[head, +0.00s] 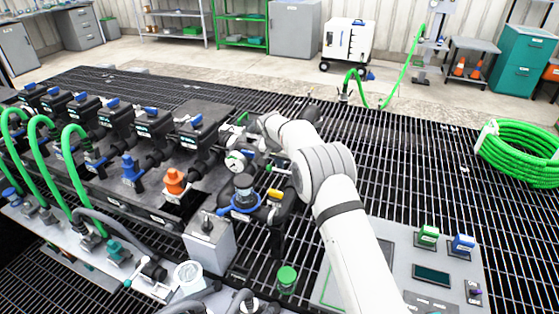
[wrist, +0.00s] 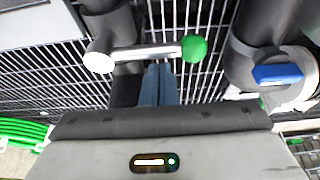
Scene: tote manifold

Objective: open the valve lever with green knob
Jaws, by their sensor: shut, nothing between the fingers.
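The valve lever (wrist: 150,52) shows in the wrist view as a bare metal rod lying almost level across the picture. Its round green knob (wrist: 194,48) is at the right end, and its left end meets a white round hub (wrist: 98,62) on a dark pipe. My gripper (wrist: 158,70) has its bluish fingers together, with nothing between them. The fingertips appear just below the rod in the picture, left of the knob; I cannot tell whether they touch it. In the head view my arm hides the gripper, and I cannot make out the lever there.
A blue-handled valve (wrist: 278,74) on a dark pipe stands close on the right in the wrist view. The head view shows black valve boxes (head: 118,118) left of my arm, a control panel (head: 400,262) at lower right, and a green hose coil (head: 520,152) on the grating.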

